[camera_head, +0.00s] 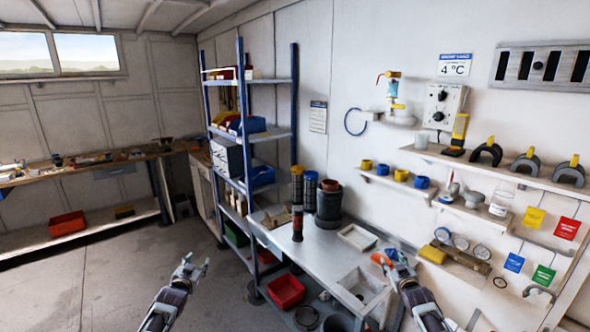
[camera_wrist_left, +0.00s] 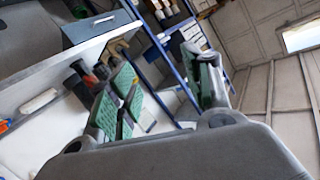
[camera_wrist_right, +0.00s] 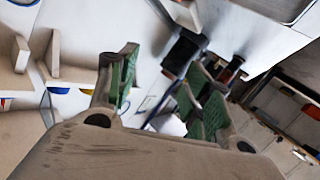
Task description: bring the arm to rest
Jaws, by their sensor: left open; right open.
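My left gripper (camera_head: 190,268) is open and empty, held over the bare floor in front of the shelving rack. Its green-padded fingers stand apart in the left wrist view (camera_wrist_left: 165,95). My right gripper (camera_head: 391,257) is open over the right end of the workbench (camera_head: 325,257), above a white tray (camera_head: 361,287). Its green-padded fingers stand apart in the right wrist view (camera_wrist_right: 160,95), with nothing seen between them. An orange item (camera_head: 377,259) shows right beside the right fingertips in the head view; whether it touches them I cannot tell.
Tall dark cylinders (camera_head: 297,200) and a black round container (camera_head: 328,207) stand on the workbench. A blue-posted shelving rack (camera_head: 240,135) is behind it. A red bin (camera_head: 286,292) sits below. Wall shelves (camera_head: 490,168) with fittings line the right. The floor at left is clear.

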